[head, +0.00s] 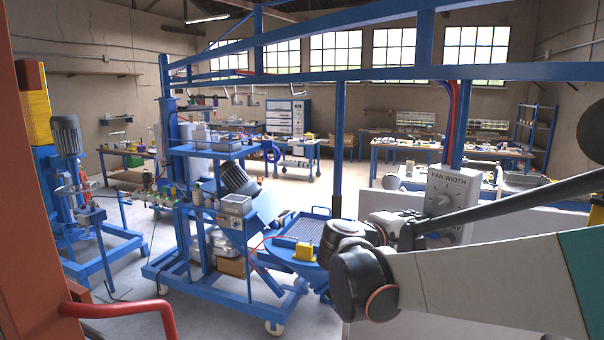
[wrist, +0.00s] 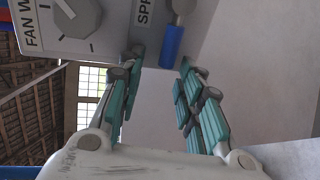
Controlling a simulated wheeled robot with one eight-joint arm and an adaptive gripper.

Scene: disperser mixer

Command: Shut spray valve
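A pale control box (head: 451,198) marked "FAN WIDTH" with a dial stands right of centre in the head view. In the wrist view the box (wrist: 78,22) appears turned on its side at the top. Next to a partly cut-off label starting "SPR" is the spray valve, with a grey metal end and a blue handle (wrist: 171,46). My gripper (wrist: 162,62) is open, its teal-padded fingers spread to either side below the blue handle. Nothing shows between the pads, and I see no clear contact with the handle. In the head view my arm hides the valve.
A pale flat panel (wrist: 265,85) lies right of the fingers. A blue post (head: 458,125) rises behind the box, under a blue overhead beam (head: 400,73). A blue wheeled mixer stand (head: 220,285) is at centre left. An orange post (head: 35,200) blocks the left edge.

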